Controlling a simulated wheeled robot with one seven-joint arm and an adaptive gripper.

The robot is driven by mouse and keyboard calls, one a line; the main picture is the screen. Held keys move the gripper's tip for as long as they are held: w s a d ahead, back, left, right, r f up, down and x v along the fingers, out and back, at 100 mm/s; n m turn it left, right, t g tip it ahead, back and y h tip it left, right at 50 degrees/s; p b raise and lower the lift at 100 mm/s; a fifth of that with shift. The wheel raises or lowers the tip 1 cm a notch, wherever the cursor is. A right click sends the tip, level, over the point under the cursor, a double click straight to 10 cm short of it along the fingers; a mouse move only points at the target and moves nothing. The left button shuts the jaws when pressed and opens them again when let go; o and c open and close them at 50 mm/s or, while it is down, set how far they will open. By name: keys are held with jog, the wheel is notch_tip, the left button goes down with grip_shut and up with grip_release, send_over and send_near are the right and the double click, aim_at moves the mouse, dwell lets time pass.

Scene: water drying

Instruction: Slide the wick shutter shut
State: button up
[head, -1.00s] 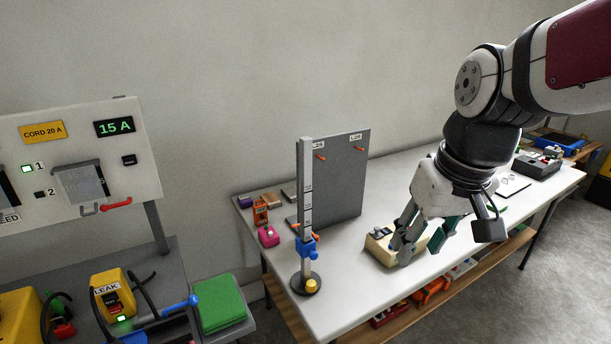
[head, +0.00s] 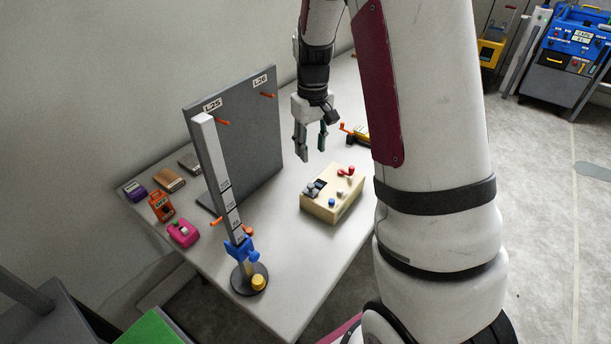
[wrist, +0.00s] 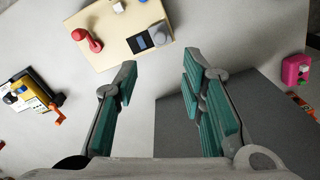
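I cannot tell for sure which part is the wick shutter. A beige box (head: 325,212) on the white table carries a dark window, a grey knob (wrist: 160,34), a red lever (wrist: 88,40) and a blue button; it also shows at the top of the wrist view (wrist: 106,22). My gripper (head: 311,150) hangs above the table, behind the beige box in the head view. In the wrist view its teal-padded fingers (wrist: 159,72) are apart with nothing between them. The box is clear of the fingers.
A grey board (head: 245,150) with L25 and L26 labels stands on the table (head: 275,285), behind a white post (head: 215,170) on a round base. A pink device (head: 184,233) sits left. A yellow device with an orange crank (wrist: 30,92) lies near the gripper.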

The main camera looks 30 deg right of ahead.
aim_at(311, 185)
notch_tip(311, 185, down, 13)
jog(key=shift+r, duration=0.2)
dwell(0.3)
grip_shut()
